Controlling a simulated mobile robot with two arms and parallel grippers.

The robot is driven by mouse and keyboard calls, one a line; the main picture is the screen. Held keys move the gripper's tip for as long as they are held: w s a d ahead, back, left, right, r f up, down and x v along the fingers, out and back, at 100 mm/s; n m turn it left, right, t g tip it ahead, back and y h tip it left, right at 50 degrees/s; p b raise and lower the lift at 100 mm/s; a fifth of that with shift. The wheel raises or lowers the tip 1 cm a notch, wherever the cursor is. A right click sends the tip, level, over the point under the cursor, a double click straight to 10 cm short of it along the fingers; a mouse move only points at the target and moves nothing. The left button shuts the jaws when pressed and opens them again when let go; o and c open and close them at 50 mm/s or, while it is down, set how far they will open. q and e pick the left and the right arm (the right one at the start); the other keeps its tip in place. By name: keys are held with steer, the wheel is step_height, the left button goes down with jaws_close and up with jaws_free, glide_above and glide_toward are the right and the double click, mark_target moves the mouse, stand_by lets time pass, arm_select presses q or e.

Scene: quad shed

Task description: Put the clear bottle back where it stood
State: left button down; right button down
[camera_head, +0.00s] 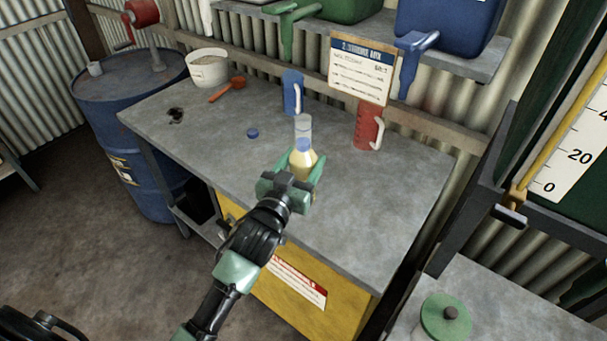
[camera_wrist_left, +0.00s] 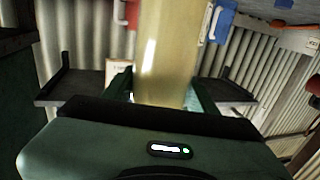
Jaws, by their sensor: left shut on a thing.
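My left gripper (camera_head: 300,170) is shut on a bottle with pale yellow contents (camera_head: 302,160), above the grey workbench (camera_head: 220,135). The bottle has a blue top and looks about upright. In the left wrist view its yellowish, see-through body (camera_wrist_left: 165,50) stands between the fingers; its ends are out of that picture. A clear, colourless cylinder (camera_head: 303,124) shows just behind the bottle's top; I cannot tell if it stands apart. Whether the bottle's base touches the bench is hidden by the gripper. My right gripper is not in view.
A blue jug (camera_head: 292,92) and a red jug (camera_head: 368,128) stand at the bench's back, by a sign card (camera_head: 361,70). A blue cap (camera_head: 252,133), an orange scoop (camera_head: 228,88) and a white tub (camera_head: 207,68) are to the left. The bench's front right is clear.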

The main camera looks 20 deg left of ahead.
mark_target(303, 176)
arm_select(q)
steer(key=shift+f, duration=0.3)
step_height(303, 176, down, 3)
steer(key=shift+f, duration=0.4)
steer(key=shift+f, duration=0.15)
steer(key=shift+c, duration=2.3)
jaws_free()
steer(key=shift+f, duration=0.1)
